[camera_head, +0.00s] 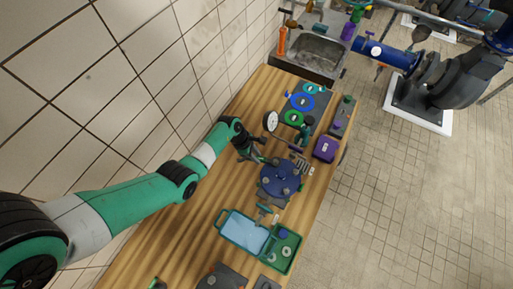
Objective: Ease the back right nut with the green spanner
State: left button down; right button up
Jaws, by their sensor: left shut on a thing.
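A round dark blue flange (278,189) with several nuts around its top stands on the wooden bench, right of the middle of the head view. The nuts are too small here to tell their turn. My left gripper (256,157) reaches over the bench from the left, just up and left of the flange. It is shut on a slim greenish tool that looks like the green spanner; its jaws hide much of it. I cannot tell whether the spanner touches a nut. My right gripper is not in view.
A green tray with a light blue inside (243,230) lies below the flange, with small loose tools between. A purple box (325,149) and a green-ringed valve stand beyond. A sink (314,52) is at the far end; tiled wall left.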

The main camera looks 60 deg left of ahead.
pick_arm(q)
jog(key=shift+w+a, duration=0.1)
jog(key=shift+r+p, duration=0.45)
jog(key=shift+r, duration=0.05)
dwell(0.4)
jog(key=shift+r+p, duration=0.95)
jog(key=shift+p, duration=0.05)
jog(key=shift+r, duration=0.7)
